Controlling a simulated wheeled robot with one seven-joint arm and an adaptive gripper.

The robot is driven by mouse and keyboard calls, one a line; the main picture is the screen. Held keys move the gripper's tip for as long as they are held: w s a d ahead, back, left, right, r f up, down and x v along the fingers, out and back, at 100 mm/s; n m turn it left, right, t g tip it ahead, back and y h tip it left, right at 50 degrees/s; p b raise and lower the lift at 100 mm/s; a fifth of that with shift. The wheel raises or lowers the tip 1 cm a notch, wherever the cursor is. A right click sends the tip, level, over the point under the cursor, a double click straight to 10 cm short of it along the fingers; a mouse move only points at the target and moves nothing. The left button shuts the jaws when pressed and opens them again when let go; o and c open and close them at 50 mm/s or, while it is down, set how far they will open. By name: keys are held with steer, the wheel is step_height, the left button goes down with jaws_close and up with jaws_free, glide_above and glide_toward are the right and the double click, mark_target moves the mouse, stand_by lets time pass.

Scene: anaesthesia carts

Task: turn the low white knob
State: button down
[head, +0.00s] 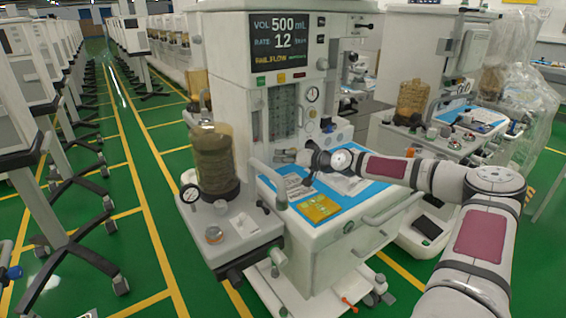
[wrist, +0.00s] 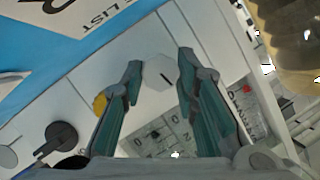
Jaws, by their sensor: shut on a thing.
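The low white knob (wrist: 160,74) is a faceted white knob with a short dark mark. In the wrist view it sits between the two fingertips of my gripper (wrist: 160,62), which is shut on it. In the head view my gripper (head: 284,156) reaches left across the blue-topped work surface, at the lower front of the anaesthesia machine (head: 270,78). The knob cannot be made out there.
A yellow knob (wrist: 100,104) and a black knob (wrist: 61,135) are close to my left finger. A brown canister (head: 213,160) stands left of my gripper. A blue mat (head: 348,203) with papers and a yellow card (head: 318,208) lies below the arm.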

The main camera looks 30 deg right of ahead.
steer(key=shift+d+f+m+y+b, duration=0.1)
steer(key=shift+m+y+b, duration=0.4)
steer(key=shift+m+b, duration=0.35)
steer(key=c, duration=1.2)
jaws_free()
steer(key=shift+c, duration=0.2)
steer(key=shift+s, duration=0.1)
steer(key=v, duration=1.1)
steer(key=shift+s, duration=0.4)
